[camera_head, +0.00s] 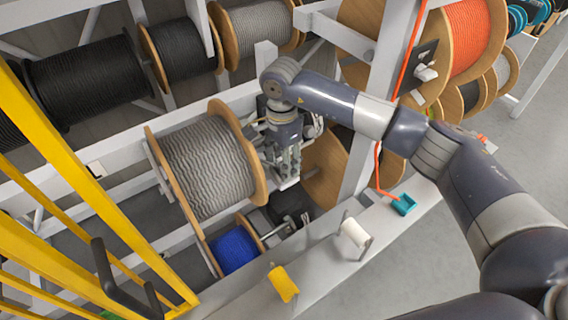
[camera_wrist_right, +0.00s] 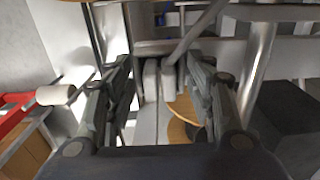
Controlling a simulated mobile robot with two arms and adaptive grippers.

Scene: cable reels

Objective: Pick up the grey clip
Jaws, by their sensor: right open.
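My right gripper (camera_head: 287,163) points down beside the right flange of the large grey cable reel (camera_head: 208,165). In the right wrist view its two fingers (camera_wrist_right: 158,82) are apart. Two narrow light-grey upright pieces (camera_wrist_right: 150,95) show between or beyond the fingers; they may be the grey clip or part of the rack, I cannot tell. Nothing is clearly gripped. In the head view the fingers hide most of what is behind them, so I cannot make out the grey clip there for sure. My left gripper is not in view.
On the white front rail (camera_head: 320,262) sit a yellow clip (camera_head: 283,284), a white roll-like piece (camera_head: 353,235) and a teal clip (camera_head: 403,204). A blue reel (camera_head: 235,250) lies below the grey one. A white post (camera_head: 390,80) stands right of the gripper. Yellow bars (camera_head: 75,170) fill the left.

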